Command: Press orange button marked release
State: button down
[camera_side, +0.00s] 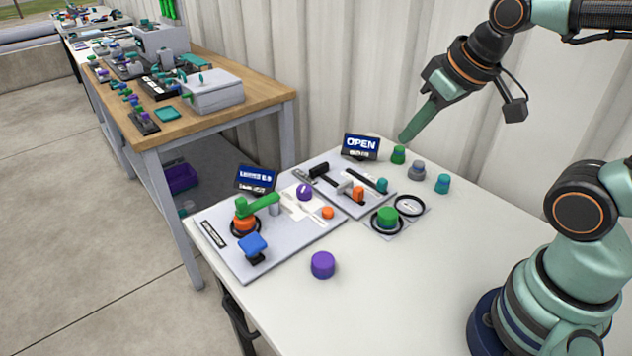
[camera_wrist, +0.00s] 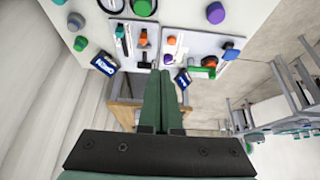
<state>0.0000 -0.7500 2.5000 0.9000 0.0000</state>
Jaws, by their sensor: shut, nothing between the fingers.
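A small round orange button (camera_side: 328,213) sits at the right edge of the left grey panel (camera_side: 290,246). It also shows in the wrist view (camera_wrist: 171,40), beyond my fingertips. No "release" lettering can be read on it. Two other orange parts are near: a slider knob (camera_side: 358,194) on the right panel and the base (camera_side: 244,227) under a green lever. My gripper (camera_side: 404,138) is shut and empty, in the air above the back of the white table, up and to the right of the button. In the wrist view its green fingers (camera_wrist: 165,74) lie together.
The panel also bears a purple knob (camera_side: 304,191), green lever (camera_side: 262,203) and blue knob (camera_side: 252,244). Small screens (camera_side: 361,146) stand behind. A purple cylinder (camera_side: 322,265) and several small caps stand loose. The table's front right is clear. A wooden bench (camera_side: 180,132) is at left.

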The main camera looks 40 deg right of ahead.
dwell(0.8)
jog(key=n+t, duration=0.4)
jog(key=n, duration=0.7)
send_over(332, 212)
notch_tip(332, 212, down, 12)
jog(key=shift+d+y, duration=0.15)
jog(key=shift+y, duration=0.25)
jog(key=shift+f, duration=0.1)
jog(key=shift+f, duration=4.4)
jog(key=shift+f, duration=0.1)
jog(key=shift+f, duration=0.3)
